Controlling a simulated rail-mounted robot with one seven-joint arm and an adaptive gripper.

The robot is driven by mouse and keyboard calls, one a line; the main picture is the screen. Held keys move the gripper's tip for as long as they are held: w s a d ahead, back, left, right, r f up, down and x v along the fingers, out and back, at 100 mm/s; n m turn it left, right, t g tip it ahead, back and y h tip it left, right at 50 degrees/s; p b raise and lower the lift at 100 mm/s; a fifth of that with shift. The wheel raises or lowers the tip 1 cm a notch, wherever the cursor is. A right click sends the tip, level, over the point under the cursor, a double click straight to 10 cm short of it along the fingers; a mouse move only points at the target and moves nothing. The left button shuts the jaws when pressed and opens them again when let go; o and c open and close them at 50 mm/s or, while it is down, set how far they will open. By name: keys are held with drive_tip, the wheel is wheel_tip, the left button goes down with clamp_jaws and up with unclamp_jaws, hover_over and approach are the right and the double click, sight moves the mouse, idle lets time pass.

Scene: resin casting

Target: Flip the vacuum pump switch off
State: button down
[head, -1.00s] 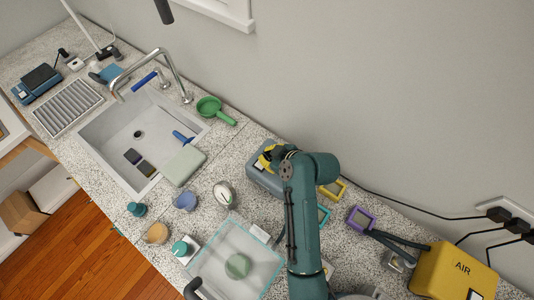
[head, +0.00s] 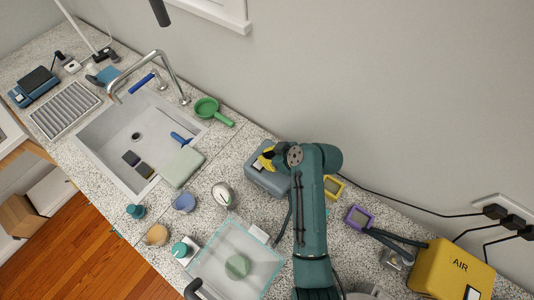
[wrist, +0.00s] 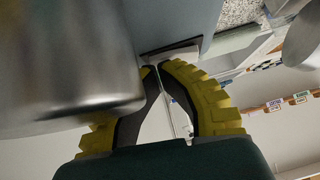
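A grey-blue box (head: 265,183), which appears to be the vacuum pump, stands on the counter behind the sink's right end. My arm covers its right side. My gripper (head: 264,159), with yellow fingers, is at the box's back top edge in the head view. In the wrist view my gripper (wrist: 157,68) has its fingertips together, with nothing seen between them. The tips are close to a pale plate (wrist: 172,51) on a grey-blue surface (wrist: 170,22). I cannot tell whether they touch it. The switch itself is not clearly visible.
A large metal cylinder (wrist: 65,65) crowds the left of the wrist view. A clear chamber (head: 232,262) stands in front of the box. A green pan (head: 207,108), a yellow frame (head: 334,187), a purple-framed device (head: 359,218) and a yellow AIR unit (head: 450,270) are nearby.

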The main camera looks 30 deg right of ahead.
drive_tip(key=shift+s+a+r+p, duration=0.3)
drive_tip(key=shift+a+p, duration=0.15)
drive_tip(key=shift+a, duration=0.1)
drive_tip(key=r+p, duration=0.2)
drive_tip(key=r, duration=0.1)
drive_tip(key=r+p, duration=0.2)
drive_tip(key=shift+w+d+r, duration=0.1)
drive_tip(key=shift+d, duration=0.2)
drive_tip(key=v, duration=0.6)
drive_tip(key=b+v, duration=0.1)
drive_tip(key=v, duration=0.2)
drive_tip(key=shift+d+f, duration=0.3)
